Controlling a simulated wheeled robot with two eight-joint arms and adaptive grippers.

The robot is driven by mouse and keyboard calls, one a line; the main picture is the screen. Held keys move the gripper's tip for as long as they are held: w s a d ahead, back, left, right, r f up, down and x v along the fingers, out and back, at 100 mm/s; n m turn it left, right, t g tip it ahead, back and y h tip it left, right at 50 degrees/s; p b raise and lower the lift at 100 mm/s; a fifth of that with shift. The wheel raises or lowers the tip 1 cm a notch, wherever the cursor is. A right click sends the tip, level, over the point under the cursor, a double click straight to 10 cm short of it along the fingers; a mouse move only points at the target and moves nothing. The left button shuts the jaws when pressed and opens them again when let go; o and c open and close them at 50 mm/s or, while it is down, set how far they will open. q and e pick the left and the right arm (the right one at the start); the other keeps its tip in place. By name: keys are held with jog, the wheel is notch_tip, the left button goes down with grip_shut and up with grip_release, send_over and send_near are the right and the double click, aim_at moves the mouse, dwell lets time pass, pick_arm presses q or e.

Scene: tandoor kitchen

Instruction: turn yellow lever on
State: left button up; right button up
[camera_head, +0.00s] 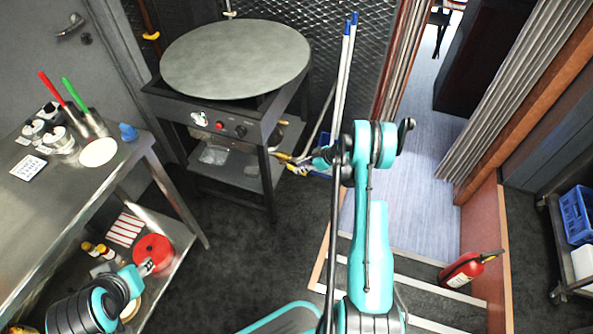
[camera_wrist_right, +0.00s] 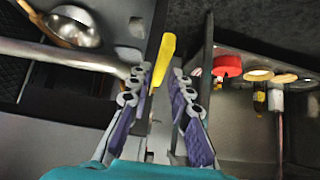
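The yellow lever (camera_wrist_right: 163,61) shows between the fingers of my right gripper (camera_wrist_right: 161,80) in the right wrist view. The fingers stand apart, one on each side of it; the lever is nearer the left-hand finger, and I cannot tell whether they touch. In the head view my right gripper (camera_head: 303,160) is low beside the right side of the griddle stand, with a small yellow piece (camera_head: 297,169) by its fingertips. My left gripper (camera_head: 146,268) is at the lower left, close to a red round thing; its fingers are too small to judge.
The griddle stand (camera_head: 232,112) carries a large round plate (camera_head: 236,58). Blue-tipped poles (camera_head: 345,70) stand behind my right wrist. A steel table (camera_head: 60,190) is at left. A fire extinguisher (camera_head: 466,268) stands at right. Dark floor (camera_head: 235,260) in the middle is clear.

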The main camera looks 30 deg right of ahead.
jog(key=x, duration=0.3)
jog(key=shift+b, duration=0.35)
grip_shut()
jog(key=shift+r, duration=0.1)
jog(key=shift+r+g+h+p, duration=0.3)
jog(key=shift+r+g+p, duration=0.2)
jog(key=shift+r+g+h, duration=0.2)
jog(key=shift+g+h, duration=0.3)
grip_release()
